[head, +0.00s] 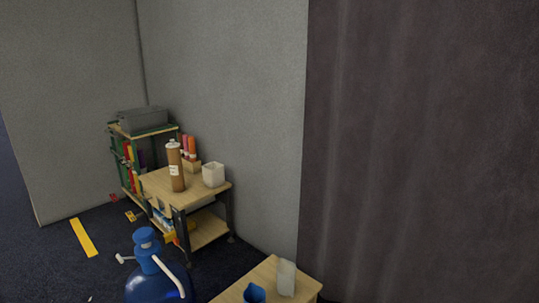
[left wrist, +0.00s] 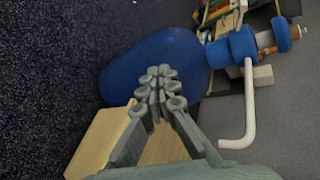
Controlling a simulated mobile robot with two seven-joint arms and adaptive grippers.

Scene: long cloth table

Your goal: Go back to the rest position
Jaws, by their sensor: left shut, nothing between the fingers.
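My left gripper (left wrist: 160,88) shows in the left wrist view, with its grey fingers together and nothing between them. Its fingertips appear in front of a large blue bottle (left wrist: 150,62); I cannot tell the gap between them. The bottle has a blue cap and a white bent tube. A light wooden surface (left wrist: 98,135) shows behind the fingers. Neither gripper shows in the head view, and my right gripper is in no view.
In the head view the blue bottle (head: 150,285) stands near a wooden table (head: 240,283) bearing a whitish container (head: 287,278) and a blue cup (head: 254,293). A small wooden table (head: 158,184) and a shelf (head: 118,128) stand by the grey wall. Dark carpet is open at left.

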